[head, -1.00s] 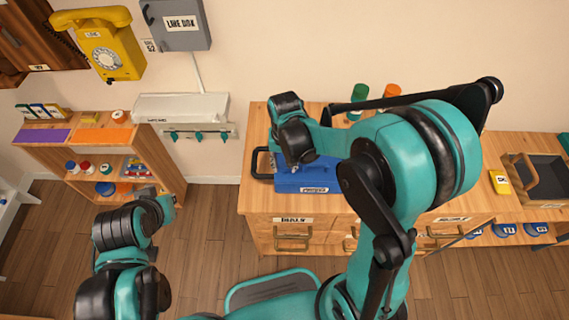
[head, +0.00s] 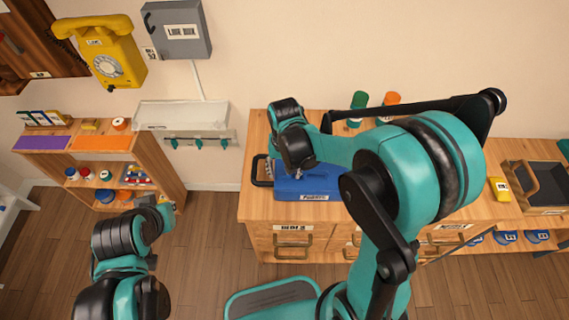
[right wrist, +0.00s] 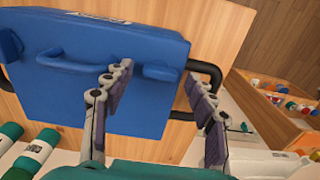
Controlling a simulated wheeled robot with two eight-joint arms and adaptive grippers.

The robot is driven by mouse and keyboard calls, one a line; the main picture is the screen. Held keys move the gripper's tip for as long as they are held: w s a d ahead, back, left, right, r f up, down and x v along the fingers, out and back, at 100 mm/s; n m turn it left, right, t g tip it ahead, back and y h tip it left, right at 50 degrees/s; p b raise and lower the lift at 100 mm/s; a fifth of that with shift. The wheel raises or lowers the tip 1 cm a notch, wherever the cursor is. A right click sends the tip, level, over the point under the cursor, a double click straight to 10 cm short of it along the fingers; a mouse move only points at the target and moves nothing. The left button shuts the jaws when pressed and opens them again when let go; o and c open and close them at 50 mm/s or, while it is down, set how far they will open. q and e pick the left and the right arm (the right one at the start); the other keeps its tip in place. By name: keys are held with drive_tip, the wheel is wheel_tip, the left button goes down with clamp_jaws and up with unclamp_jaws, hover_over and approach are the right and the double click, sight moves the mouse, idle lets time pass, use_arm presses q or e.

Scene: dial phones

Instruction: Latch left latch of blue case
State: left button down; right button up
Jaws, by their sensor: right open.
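The blue case (head: 308,188) lies on the wooden counter, with a black handle (head: 262,170) at its left side. In the right wrist view the blue case (right wrist: 110,105) appears turned around, with the black handle (right wrist: 208,72) at the right. Two blue latch-like bars show on it: one (right wrist: 68,64) at left, one (right wrist: 160,72) at right. My right gripper (right wrist: 158,75) is open, its fingers on either side of the right-hand bar in that view; contact cannot be told. In the head view my wrist partly hides the right gripper (head: 298,172). My left gripper (head: 165,205) is away from the case, low at left.
Green (head: 357,105) and orange (head: 390,103) cylinders stand behind the case. A yellow item (head: 499,189) and an open dark-lined box (head: 540,185) are at right. A small shelf (head: 110,165) stands at left; the floor between it and the counter is clear.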

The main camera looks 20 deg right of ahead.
sight(285, 174)
wheel_tip(285, 174, up, 12)
drive_tip(key=shift+f, duration=0.25)
idle(0.5)
drive_tip(key=s+d+n+t, duration=0.1)
drive_tip(key=s+d+t, duration=0.1)
drive_tip(key=s, duration=0.3)
drive_tip(key=s+d+n+t+b, duration=0.1)
drive_tip(key=s+d+n+t, duration=0.1)
drive_tip(key=s+t, duration=0.3)
drive_tip(key=shift+d+f, duration=0.2)
drive_tip(key=shift+d, duration=0.1)
drive_tip(key=shift+s, duration=0.1)
idle(0.7)
